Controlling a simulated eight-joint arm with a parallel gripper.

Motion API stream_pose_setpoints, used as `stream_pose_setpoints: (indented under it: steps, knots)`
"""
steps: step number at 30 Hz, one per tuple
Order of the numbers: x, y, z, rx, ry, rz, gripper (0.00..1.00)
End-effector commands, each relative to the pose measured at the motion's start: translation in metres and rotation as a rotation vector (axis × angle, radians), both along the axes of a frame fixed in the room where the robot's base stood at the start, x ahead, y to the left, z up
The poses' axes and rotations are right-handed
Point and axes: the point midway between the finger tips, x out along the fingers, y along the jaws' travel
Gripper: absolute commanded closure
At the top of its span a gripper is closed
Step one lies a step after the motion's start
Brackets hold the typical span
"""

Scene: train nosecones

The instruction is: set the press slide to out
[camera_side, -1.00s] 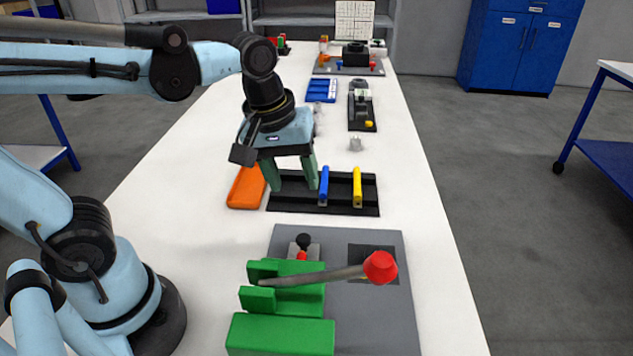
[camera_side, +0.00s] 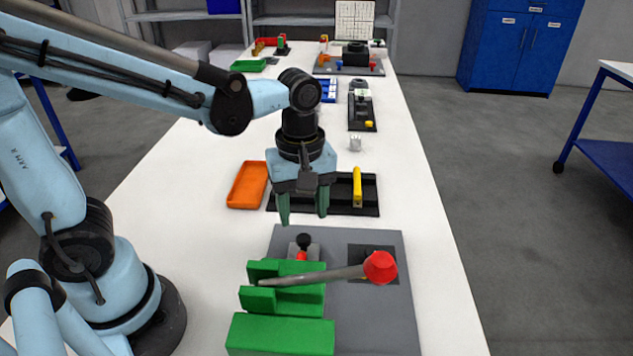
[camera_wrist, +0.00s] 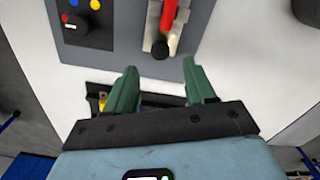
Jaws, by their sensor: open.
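The press sits on a grey plate (camera_side: 376,318) near the front of the table, with green blocks (camera_side: 284,337) and a long grey lever with a red knob (camera_side: 380,267). Behind the green blocks is a small slide with a black knob (camera_side: 303,240) and a red part; in the wrist view its black knob (camera_wrist: 160,50) and red strip (camera_wrist: 170,14) lie beyond my fingertips. My gripper (camera_side: 303,220) is open and empty, pointing down just behind and above the black knob. I cannot tell how far the slide is pushed in or out.
The raised lever crosses above the plate in front of the slide. A black rack with a yellow handle (camera_side: 357,186) and an orange tray (camera_side: 247,186) lie behind my gripper. White table is free at right.

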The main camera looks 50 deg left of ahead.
Motion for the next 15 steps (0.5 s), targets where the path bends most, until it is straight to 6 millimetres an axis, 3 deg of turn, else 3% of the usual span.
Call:
stream_pose_setpoints:
  steps: [9,15]
  knots:
    - [0.0,0.0,-0.038,0.0,0.0,0.0,0.45]
    - [0.0,0.0,-0.053,0.0,-0.001,0.0,0.45]
